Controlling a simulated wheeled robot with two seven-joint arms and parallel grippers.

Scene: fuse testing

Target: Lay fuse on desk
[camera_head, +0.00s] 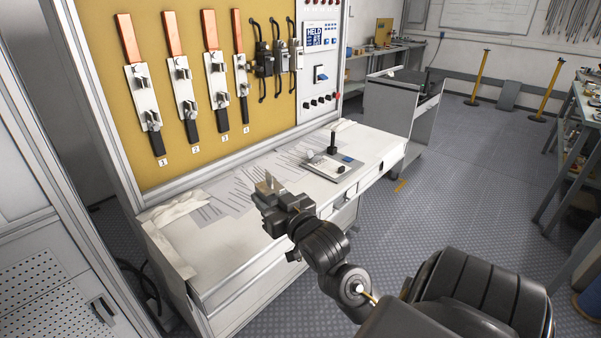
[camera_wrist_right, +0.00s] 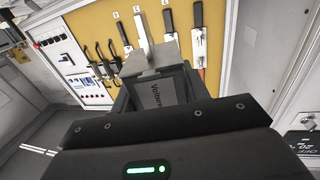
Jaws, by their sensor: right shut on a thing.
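My right gripper (camera_head: 272,196) is shut on the fuse, a small piece with a pale metal end (camera_head: 270,183) that sticks up past the fingers. The white desk (camera_head: 196,240) stands below the yellow panel. The gripper appears over the desk's middle front part; its height above the surface is hard to judge. My left gripper is not in view.
The yellow panel (camera_head: 92,38) carries several numbered copper-and-black holders (camera_head: 143,95) and several black clamps. A grey device with a black knob (camera_head: 332,168) sits on the desk's right part. Printed sheets lie at the back. The left front desktop is mostly bare.

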